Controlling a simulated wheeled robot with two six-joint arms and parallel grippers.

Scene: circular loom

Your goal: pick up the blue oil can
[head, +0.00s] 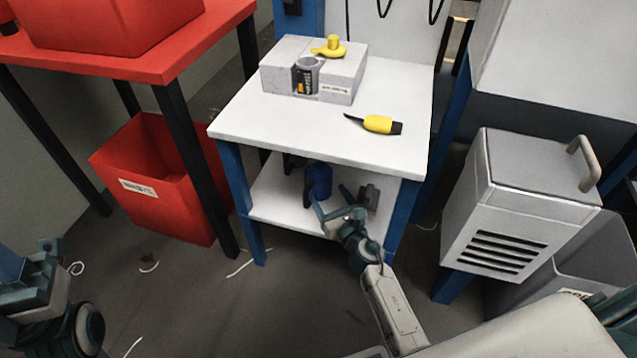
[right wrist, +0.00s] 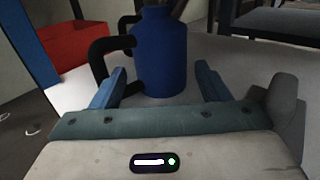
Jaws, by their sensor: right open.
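The blue oil can (head: 319,178) stands upright on the lower shelf (head: 270,200) of the white table with blue legs. In the right wrist view the can (right wrist: 161,55) is a blue cylinder with a black handle (right wrist: 105,62) on its left. My right gripper (head: 332,205) reaches in at the front of the shelf. Its blue fingers (right wrist: 160,88) are open, with the can just ahead, between or slightly beyond the tips; I cannot tell whether they touch it. My left arm shows at the lower left of the head view, but its fingers cannot be made out.
The white tabletop (head: 250,118) lies above the shelf. It bears a grey box (head: 340,80), a yellow item (head: 330,46) and a yellow-handled tool (head: 378,124). A dark object (head: 369,197) sits right of my gripper. A red bin (head: 165,170) stands left, a grey cabinet (head: 520,200) right.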

